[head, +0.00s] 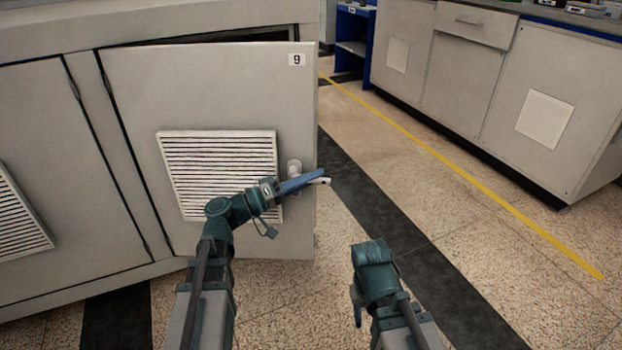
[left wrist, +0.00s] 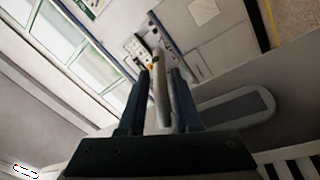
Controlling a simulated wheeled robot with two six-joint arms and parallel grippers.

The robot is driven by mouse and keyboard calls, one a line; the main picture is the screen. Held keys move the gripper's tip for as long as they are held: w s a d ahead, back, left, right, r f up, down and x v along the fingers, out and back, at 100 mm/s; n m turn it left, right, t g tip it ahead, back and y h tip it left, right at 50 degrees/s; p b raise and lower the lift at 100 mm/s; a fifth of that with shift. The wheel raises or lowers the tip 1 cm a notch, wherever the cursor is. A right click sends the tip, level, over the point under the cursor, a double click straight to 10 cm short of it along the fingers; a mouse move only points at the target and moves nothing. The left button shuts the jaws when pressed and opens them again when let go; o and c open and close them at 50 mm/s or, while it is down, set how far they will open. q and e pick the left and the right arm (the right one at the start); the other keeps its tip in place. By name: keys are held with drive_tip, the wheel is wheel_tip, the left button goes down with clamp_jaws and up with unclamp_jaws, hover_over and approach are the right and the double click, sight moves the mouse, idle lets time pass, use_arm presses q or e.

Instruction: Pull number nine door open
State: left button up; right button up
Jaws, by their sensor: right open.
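The number nine door (head: 200,95) is a grey cabinet door with a black 9 on a white label (head: 296,59) and a white louvred vent. It stands ajar, with its right edge swung out and a dark gap along the top. Its pale lever handle (head: 294,167) is near the right edge.
A closed grey door (head: 60,170) with a vent is to the left. Grey cabinets (head: 465,85) with a drawer and a blue shelf unit (head: 352,35) stand across the aisle. The speckled floor right of the door is clear, with a yellow line (head: 460,176).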

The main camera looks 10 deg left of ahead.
use_arm(q)
drive_tip(key=b+v, duration=0.2)
drive_tip(key=v, duration=1)
